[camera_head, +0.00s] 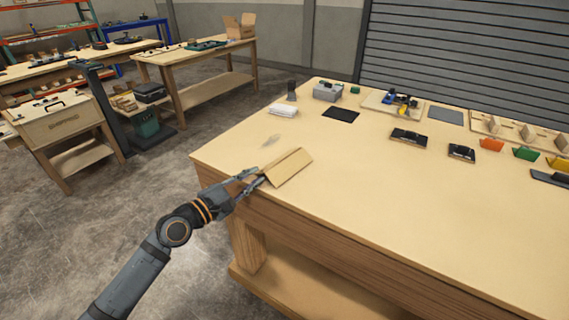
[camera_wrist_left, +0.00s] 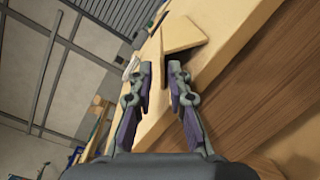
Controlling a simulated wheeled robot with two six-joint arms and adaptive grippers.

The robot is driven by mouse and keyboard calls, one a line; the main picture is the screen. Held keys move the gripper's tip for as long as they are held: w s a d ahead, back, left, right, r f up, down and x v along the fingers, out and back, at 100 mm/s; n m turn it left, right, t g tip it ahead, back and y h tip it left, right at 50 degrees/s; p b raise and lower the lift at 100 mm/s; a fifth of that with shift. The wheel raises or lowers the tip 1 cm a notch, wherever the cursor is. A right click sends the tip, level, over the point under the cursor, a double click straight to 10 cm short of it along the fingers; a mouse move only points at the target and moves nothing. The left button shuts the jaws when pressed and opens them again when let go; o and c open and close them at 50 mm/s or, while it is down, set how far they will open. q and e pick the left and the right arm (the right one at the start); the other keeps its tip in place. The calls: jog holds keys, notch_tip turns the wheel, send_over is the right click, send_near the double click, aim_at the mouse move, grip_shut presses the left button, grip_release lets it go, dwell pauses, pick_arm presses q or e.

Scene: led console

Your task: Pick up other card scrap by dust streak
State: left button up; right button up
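A tan card scrap (camera_head: 288,169), which looks creased, lies at the near left edge of the workbench. A faint grey dust streak (camera_head: 271,140) is on the bench top just behind it. My left gripper (camera_head: 257,177) is at the card's left end, very close to it. In the left wrist view the two fingers (camera_wrist_left: 161,68) stand apart with a gap, and the card (camera_wrist_left: 184,37) shows just beyond the tips. I cannot tell whether a finger touches the card. My right gripper is not in view.
The workbench (camera_head: 380,200) is clear in front and to the right. A white stack (camera_head: 283,110), grey box (camera_head: 328,91), black mat (camera_head: 341,115), black trays (camera_head: 409,138) and coloured bins (camera_head: 526,153) stand farther back. Other benches are at the left.

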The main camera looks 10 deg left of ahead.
aim_at(261, 173)
pick_arm(q)
jog(key=shift+x, duration=2.65)
jog(key=shift+s+d, duration=0.15)
jog(key=shift+c, duration=0.4)
grip_shut()
